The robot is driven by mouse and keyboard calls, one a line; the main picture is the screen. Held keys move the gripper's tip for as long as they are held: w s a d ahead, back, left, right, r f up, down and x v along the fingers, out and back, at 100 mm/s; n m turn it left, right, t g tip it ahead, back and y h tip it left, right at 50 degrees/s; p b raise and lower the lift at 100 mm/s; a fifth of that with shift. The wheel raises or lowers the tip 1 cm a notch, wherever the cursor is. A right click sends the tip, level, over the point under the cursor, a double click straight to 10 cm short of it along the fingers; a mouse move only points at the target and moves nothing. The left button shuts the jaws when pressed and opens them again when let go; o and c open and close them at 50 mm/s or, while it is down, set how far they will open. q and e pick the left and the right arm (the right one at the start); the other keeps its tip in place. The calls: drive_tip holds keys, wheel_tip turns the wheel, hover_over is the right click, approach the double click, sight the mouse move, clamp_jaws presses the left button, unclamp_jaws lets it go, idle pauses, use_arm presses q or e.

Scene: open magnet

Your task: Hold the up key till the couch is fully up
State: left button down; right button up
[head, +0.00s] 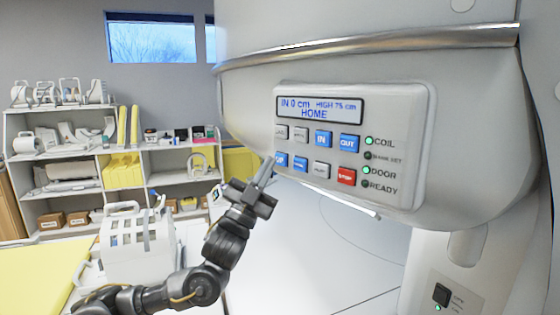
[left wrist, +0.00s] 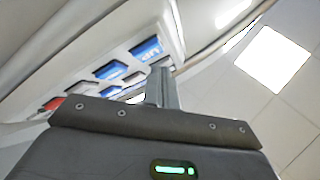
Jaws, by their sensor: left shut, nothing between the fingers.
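The control panel (head: 410,105) is on the front of the white magnet. Its display (head: 320,108) reads "IN 0 cm", "HIGH 75 cm" and "HOME". The blue up key (head: 281,160) is at the left end of the lower row, partly hidden by my left gripper's fingertips. My left gripper (head: 266,170) is shut and empty, its tips at the panel's lower left edge; I cannot tell whether they touch the key. In the left wrist view the shut fingers (left wrist: 161,88) stand beside the panel's keys. I cannot make out the couch. My right gripper is out of view.
A red stop key (head: 346,177) is in the same row. The COIL and DOOR lamps glow green; the other two look dark. White shelves (head: 130,148) with coils stand at the back left. A yellow-topped surface (head: 35,275) is at lower left. Open floor lies below the panel.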

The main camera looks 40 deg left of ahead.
use_arm(q)
drive_tip(key=shift+w, duration=0.1)
idle(0.3)
drive_tip(key=shift+w, duration=0.35)
drive_tip(key=shift+w+d, duration=0.15)
drive_tip(key=shift+w, duration=0.3)
idle(3.0)
drive_tip(key=shift+s, duration=0.15)
idle(0.9)
drive_tip(key=shift+s, duration=0.75)
drive_tip(key=shift+s+a+b, duration=0.25)
drive_tip(key=shift+s+b, duration=0.05)
drive_tip(key=shift+s, duration=0.95)
drive_tip(key=shift+s+a+b, duration=0.25)
drive_tip(key=shift+s+b, duration=0.05)
drive_tip(key=shift+s, duration=0.9)
drive_tip(key=shift+f, duration=0.1)
